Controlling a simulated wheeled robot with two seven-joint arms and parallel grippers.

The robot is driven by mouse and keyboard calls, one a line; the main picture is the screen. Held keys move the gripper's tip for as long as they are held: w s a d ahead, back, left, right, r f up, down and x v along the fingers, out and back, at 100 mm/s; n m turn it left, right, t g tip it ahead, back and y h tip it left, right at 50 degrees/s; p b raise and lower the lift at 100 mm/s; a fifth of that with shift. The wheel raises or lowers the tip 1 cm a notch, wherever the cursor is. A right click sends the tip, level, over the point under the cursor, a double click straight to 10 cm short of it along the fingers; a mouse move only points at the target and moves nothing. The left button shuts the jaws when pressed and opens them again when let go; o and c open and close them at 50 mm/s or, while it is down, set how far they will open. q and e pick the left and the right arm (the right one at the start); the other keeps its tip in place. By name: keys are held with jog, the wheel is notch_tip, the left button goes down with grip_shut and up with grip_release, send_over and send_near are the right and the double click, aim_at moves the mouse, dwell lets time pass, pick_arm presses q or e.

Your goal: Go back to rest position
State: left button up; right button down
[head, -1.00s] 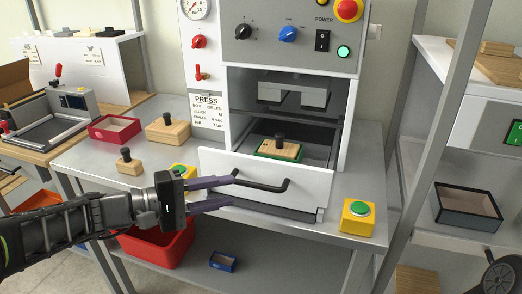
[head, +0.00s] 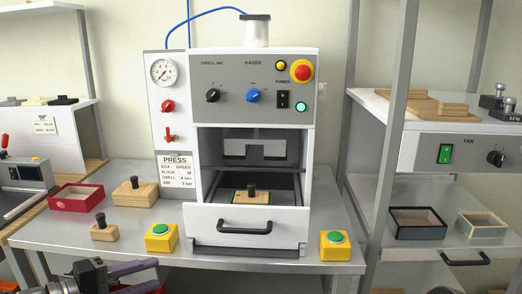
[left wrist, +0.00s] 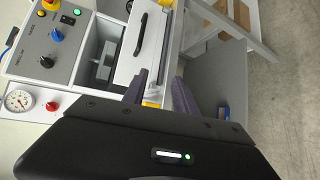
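My left gripper (head: 148,278) is low in the head view, in front of the table's front edge. Its purple fingers are apart with nothing between them; in the left wrist view (left wrist: 163,95) they also stand open. The press (head: 255,90) stands on the table with its drawer (head: 275,222) pulled out. The black drawer handle (head: 245,227) is clear of my fingers. A wooden block with a black knob (head: 251,196) sits in a green box in the drawer. My right gripper is not in view.
Yellow button boxes stand left (head: 161,241) and right (head: 335,249) of the drawer. A red box (head: 76,203) and two knobbed wooden blocks (head: 134,197) are on the table's left. A shelf rack (head: 378,190) with a fan switch panel stands at the right.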

pick_arm(q)
jog(key=s+a+f+m+g+y+p, duration=0.1)
jog(key=s+f+g+y+p, duration=0.2)
jog(key=f, duration=1.1)
jog(key=a+f+m+g+y+p, duration=0.1)
jog(key=f+g+y+p, duration=0.15)
jog(key=f+y, duration=0.7)
jog(key=s+d+f+m+g+h+p, duration=0.2)
jog(key=s+d+f+m+h+p, duration=0.1)
jog(key=s+d+f, duration=0.3)
jog(key=s+d+f+m+g+h+p, duration=0.2)
jog(key=s+d+f, duration=0.4)
jog(key=s+d, duration=0.5)
jog(key=shift+s+d+f+m+h+p, duration=0.25)
jog(key=shift+d+f+m+h+p, duration=0.3)
jog(key=shift+m, duration=0.55)
jog(key=shift+r+g, duration=0.15)
jog(key=shift+g, duration=0.1)
